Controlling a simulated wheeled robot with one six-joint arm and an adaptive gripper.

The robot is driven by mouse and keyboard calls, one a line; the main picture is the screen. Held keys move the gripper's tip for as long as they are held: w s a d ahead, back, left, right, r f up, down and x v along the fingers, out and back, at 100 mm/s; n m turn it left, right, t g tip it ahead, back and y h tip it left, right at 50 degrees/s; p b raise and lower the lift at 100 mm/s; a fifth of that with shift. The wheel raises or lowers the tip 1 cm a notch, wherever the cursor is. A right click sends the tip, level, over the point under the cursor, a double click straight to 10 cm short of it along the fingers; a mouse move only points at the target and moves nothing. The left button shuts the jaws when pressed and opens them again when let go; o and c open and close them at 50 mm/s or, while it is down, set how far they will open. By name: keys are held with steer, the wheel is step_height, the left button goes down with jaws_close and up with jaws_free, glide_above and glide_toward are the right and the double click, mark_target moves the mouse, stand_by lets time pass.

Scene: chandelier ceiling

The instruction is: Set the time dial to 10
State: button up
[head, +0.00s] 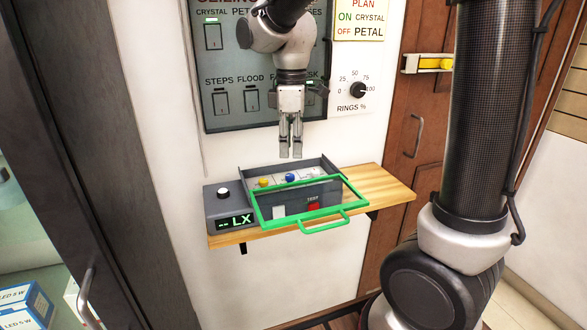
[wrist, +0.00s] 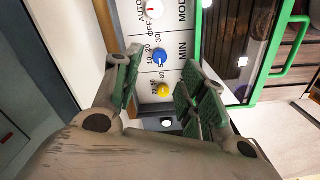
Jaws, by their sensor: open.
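The time dial is most likely the blue dial (wrist: 160,56) beside the print "MIN", with 10, 20 and 30 around it; where it points is too small to read. In the head view the blue dial (head: 290,178) sits inside a grey box (head: 290,200) on a wooden shelf. My gripper (head: 291,156) hangs above the box, fingers down. In the wrist view my gripper (wrist: 165,76) is open, with nothing between its fingers. The blue dial shows beyond the fingertips, and a yellow dial (wrist: 163,89) shows between them.
A white dial with a red mark (wrist: 154,10) is beside "MODE". A green-framed lid (head: 325,227) hangs open at the box's front, near a red TEST button (head: 314,206). A grey "LX" meter (head: 238,222) stands left. A wall panel (head: 230,100) is behind my gripper.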

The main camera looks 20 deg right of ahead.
mark_target(292, 175)
step_height(292, 175, down, 7)
steer(key=shift+f, duration=0.1)
stand_by(0.3)
jaws_close()
